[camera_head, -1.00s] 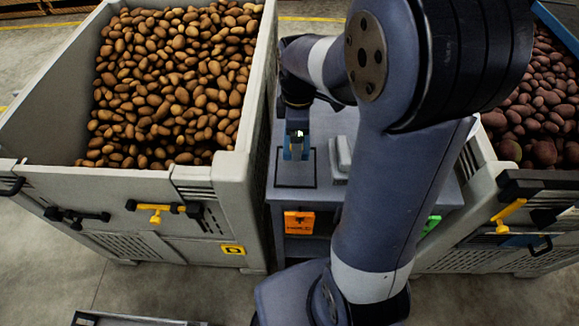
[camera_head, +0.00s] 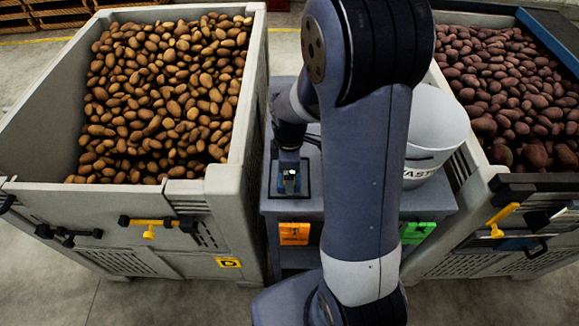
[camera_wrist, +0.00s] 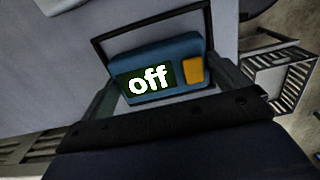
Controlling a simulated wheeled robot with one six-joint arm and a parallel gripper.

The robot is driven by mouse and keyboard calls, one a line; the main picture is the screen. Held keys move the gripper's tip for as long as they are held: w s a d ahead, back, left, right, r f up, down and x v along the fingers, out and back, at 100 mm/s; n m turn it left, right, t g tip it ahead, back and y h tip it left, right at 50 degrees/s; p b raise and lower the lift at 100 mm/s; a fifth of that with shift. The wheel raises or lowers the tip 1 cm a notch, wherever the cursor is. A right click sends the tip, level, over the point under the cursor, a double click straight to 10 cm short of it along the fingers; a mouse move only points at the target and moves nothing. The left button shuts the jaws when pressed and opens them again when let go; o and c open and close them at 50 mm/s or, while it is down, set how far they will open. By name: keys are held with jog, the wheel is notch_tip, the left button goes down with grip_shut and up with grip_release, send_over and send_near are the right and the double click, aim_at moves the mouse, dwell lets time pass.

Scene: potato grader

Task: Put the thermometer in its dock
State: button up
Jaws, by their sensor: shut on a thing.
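The thermometer is a blue block with a dark screen reading "off" and an orange button (camera_wrist: 193,71). In the wrist view my gripper (camera_wrist: 160,88) is shut on it, one finger on each side. In the head view my gripper (camera_head: 289,178) points down at the left part of the grey table, over a black square outline (camera_head: 272,192). A black outline (camera_wrist: 95,28) also shows around the far side of the thermometer in the wrist view. I cannot tell whether the thermometer touches the table. No dock is clearly recognisable; my arm hides the table's middle.
A white bucket (camera_head: 437,120) marked "WASTE" stands at the table's right. Orange (camera_head: 295,234) and green (camera_head: 416,232) tags hang on the table's front. Tall potato crates flank it, one at left (camera_head: 217,215) and one at right (camera_head: 470,220).

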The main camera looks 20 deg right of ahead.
jog(key=o, duration=0.8)
jog(key=shift+f, duration=0.1)
jog(key=shift+c, duration=0.2)
notch_tip(320, 180, up, 12)
